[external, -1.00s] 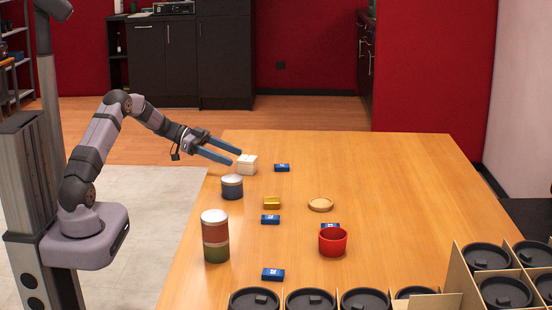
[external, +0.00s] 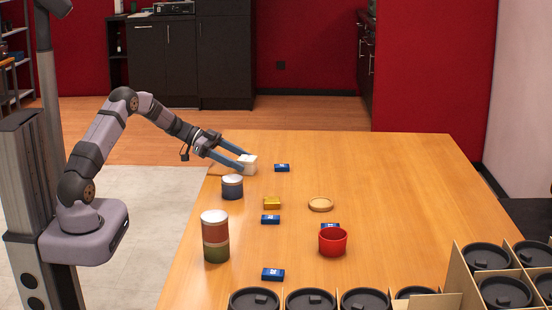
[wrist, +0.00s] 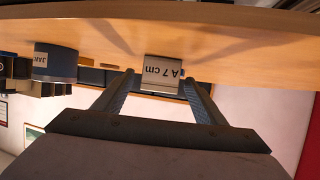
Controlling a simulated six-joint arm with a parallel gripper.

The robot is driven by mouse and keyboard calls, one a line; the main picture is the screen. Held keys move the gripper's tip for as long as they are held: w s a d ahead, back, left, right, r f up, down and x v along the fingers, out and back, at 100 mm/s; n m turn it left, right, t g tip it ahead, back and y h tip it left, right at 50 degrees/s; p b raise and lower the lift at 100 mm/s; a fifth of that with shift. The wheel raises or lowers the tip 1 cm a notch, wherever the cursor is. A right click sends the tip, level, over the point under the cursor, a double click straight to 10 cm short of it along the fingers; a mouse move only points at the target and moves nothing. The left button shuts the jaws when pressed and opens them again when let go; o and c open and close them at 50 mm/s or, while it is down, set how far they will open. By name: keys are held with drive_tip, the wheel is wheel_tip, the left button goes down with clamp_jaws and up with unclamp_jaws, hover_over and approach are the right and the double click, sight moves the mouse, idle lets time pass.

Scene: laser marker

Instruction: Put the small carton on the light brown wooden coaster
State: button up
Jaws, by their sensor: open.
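The small carton (external: 250,164) is a white box near the far left edge of the table. In the wrist view the gripper (wrist: 158,80) has one finger on each side of the carton. The light brown wooden coaster (external: 321,204) lies empty near the middle of the table.
Small blue boxes (external: 282,168), a gold block (external: 272,203) and a red cup (external: 333,242) are scattered about. Black-lidded jars (external: 486,257) fill the front right. The table's right side is clear.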

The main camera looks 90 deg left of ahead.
sight(255, 168)
drive_tip(key=shift+x, duration=1.55)
drive_tip(key=shift+c, duration=0.4)
drive_tip(key=c, duration=1.2)
drive_tip(key=shift+r, duration=0.1)
wheel_tip(255, 168, up, 10)
drive_tip(key=shift+f+p, duration=0.1)
drive_tip(key=shift+p, duration=0.6)
